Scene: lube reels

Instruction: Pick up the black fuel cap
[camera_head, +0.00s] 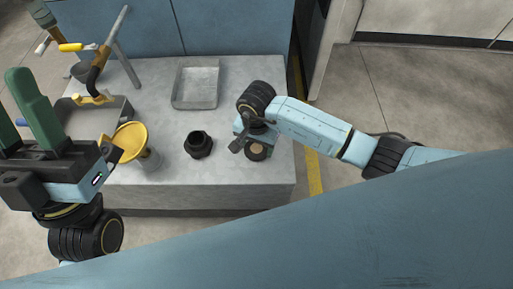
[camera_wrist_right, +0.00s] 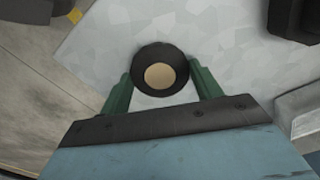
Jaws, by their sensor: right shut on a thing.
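The black fuel cap (camera_wrist_right: 160,56) is a round black piece with a tan disc in its middle. In the right wrist view it sits between the two green fingers of my right gripper (camera_wrist_right: 162,82), which is shut on it. In the head view the cap (camera_head: 258,151) shows below my right wrist, near the right front of the grey worktop (camera_head: 225,175); I cannot tell whether it still touches the top. My left gripper (camera_head: 14,95) is at the left edge of the head view, its green fingers apart and empty.
A black stepped fitting (camera_head: 198,146) stands left of the cap. A yellow funnel (camera_head: 130,141) stands farther left. A grey tray (camera_head: 196,84) lies at the back. A larger tray (camera_head: 88,125) and tools (camera_head: 98,68) occupy the left. The worktop's right edge is near my right gripper.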

